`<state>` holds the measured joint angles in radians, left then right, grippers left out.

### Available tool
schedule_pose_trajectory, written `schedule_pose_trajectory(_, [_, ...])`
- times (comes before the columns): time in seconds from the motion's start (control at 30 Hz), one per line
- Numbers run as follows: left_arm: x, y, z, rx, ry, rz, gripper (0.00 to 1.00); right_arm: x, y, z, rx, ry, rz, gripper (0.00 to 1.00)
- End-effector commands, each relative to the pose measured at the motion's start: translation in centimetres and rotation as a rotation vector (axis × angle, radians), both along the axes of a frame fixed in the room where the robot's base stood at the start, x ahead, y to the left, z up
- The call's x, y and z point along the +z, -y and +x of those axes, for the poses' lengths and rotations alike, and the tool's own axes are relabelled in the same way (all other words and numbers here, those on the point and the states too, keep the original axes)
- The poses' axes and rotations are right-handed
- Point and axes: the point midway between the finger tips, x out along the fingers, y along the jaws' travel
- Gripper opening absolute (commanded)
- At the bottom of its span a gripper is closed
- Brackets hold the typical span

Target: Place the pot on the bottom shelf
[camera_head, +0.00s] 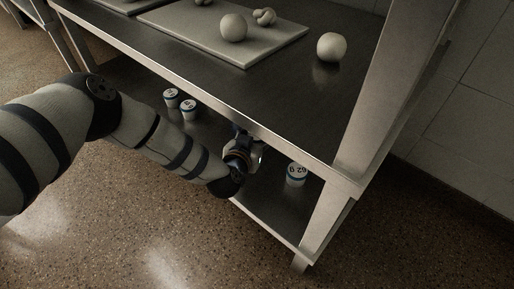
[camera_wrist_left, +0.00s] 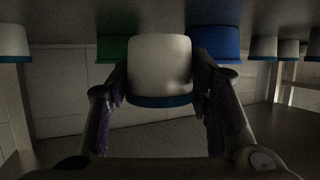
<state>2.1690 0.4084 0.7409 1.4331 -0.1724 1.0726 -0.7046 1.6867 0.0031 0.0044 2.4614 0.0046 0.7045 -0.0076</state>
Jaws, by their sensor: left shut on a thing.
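A white pot with a blue band (camera_wrist_left: 160,65) is between the two fingers of my left gripper (camera_wrist_left: 162,82) in the left wrist view, which looks upside down. My left gripper is shut on it. In the head view my left gripper (camera_head: 241,152) is under the table's top, over the bottom shelf (camera_head: 266,205). The held pot is mostly hidden there by the gripper and the table edge. I cannot tell whether its base touches the shelf. My right gripper is in neither view.
Similar white pots stand on the bottom shelf, one at right (camera_head: 297,174) and two at left (camera_head: 188,109). A green thing (camera_wrist_left: 112,48) and a blue thing (camera_wrist_left: 222,40) are behind the held pot. The metal tabletop (camera_head: 290,95) and corner leg (camera_head: 330,215) bound the space.

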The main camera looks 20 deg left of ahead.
Motion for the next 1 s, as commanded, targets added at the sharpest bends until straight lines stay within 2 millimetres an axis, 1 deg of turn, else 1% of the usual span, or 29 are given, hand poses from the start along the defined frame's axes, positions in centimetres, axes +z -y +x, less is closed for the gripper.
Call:
schedule_pose_trajectory(0.03, [-1.7,0.0,-0.2,0.0,-0.006,0.001,0.18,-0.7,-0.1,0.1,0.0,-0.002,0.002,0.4])
schedule_pose_trajectory(0.1, [-3.0,0.1,-0.2,-0.001,-0.005,0.0,0.18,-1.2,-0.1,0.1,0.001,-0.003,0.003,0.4])
schedule_pose_trajectory(0.17, [-3.2,0.1,-0.1,-0.001,-0.003,-0.001,0.18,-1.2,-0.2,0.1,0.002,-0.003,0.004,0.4])
schedule_pose_trajectory(0.33, [-2.9,0.1,-0.2,-0.001,-0.002,0.0,0.18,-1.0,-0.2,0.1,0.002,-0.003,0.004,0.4])
schedule_pose_trajectory(0.5, [-3.5,0.1,-0.2,-0.001,-0.002,0.0,0.18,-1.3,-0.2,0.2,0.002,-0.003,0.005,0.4])
schedule_pose_trajectory(0.53, [-3.4,0.1,-0.2,-0.001,-0.003,-0.001,0.53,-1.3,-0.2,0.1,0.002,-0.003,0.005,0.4])
schedule_pose_trajectory(0.6, [-3.4,0.1,-0.2,-0.001,-0.003,-0.001,0.67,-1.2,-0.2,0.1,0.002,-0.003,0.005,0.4])
schedule_pose_trajectory(0.87, [-3.4,0.1,-0.2,-0.001,-0.003,-0.001,0.67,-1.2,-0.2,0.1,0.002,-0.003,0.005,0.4])
schedule_pose_trajectory(0.93, [-3.0,0.1,-0.2,-0.001,-0.002,0.0,0.67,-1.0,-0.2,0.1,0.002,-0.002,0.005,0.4])
schedule_pose_trajectory(0.97, [-2.7,0.1,-0.3,-0.001,-0.003,-0.001,0.67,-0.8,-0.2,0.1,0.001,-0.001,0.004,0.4])
schedule_pose_trajectory(1.0, [-2.4,0.1,-1.0,-0.002,-0.003,0.0,0.67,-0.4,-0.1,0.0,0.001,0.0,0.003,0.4])
